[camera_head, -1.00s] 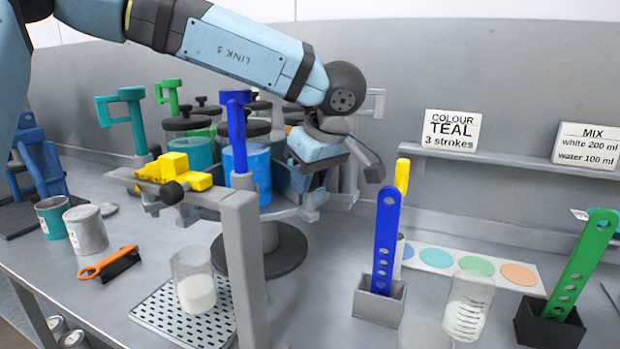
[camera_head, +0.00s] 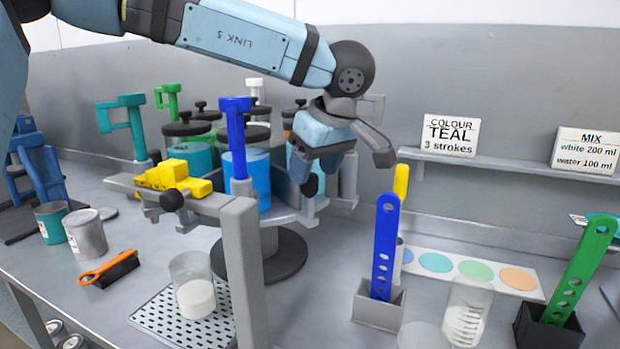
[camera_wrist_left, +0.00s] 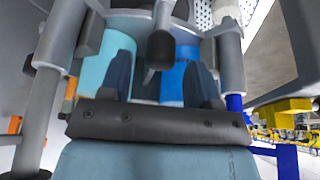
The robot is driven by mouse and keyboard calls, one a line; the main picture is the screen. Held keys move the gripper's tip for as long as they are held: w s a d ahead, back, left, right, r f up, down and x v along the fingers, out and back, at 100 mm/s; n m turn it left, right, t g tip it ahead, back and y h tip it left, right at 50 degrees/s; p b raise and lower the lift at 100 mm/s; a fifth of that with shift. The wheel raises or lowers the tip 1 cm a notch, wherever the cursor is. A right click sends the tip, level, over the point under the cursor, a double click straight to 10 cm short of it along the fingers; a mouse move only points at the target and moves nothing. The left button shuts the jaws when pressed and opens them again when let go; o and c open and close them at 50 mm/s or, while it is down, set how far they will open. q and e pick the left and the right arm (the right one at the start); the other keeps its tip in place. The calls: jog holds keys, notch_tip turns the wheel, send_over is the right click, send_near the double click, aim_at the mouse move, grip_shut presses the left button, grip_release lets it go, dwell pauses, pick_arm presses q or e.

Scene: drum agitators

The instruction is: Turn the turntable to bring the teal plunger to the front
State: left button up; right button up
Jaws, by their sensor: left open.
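The teal plunger (camera_head: 126,124) stands at the left side of the turntable (camera_head: 262,255), its handle above a dark-lidded canister. A blue plunger (camera_head: 237,140) stands at the near side, beside the yellow stop (camera_head: 176,177). My left gripper (camera_head: 312,183) points down at the turntable's right side. In the left wrist view, its two dark fingers (camera_wrist_left: 163,80) are apart, with a dark rounded knob (camera_wrist_left: 161,48) between them. Light-blue (camera_wrist_left: 110,65) and blue (camera_wrist_left: 174,80) canisters lie beyond. I cannot tell whether the fingers touch anything. My right gripper is not in view.
A grey post and arm (camera_head: 243,265) stand in front of the turntable. A beaker (camera_head: 193,285) sits on a perforated tray (camera_head: 160,325). Stands with a blue strip (camera_head: 385,250) and a green strip (camera_head: 580,265) are at right. A sign (camera_head: 448,135) reads teal, 3 strokes.

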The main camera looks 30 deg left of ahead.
pick_arm(q)
jog(key=p+v, duration=0.1)
jog(key=v, duration=0.9)
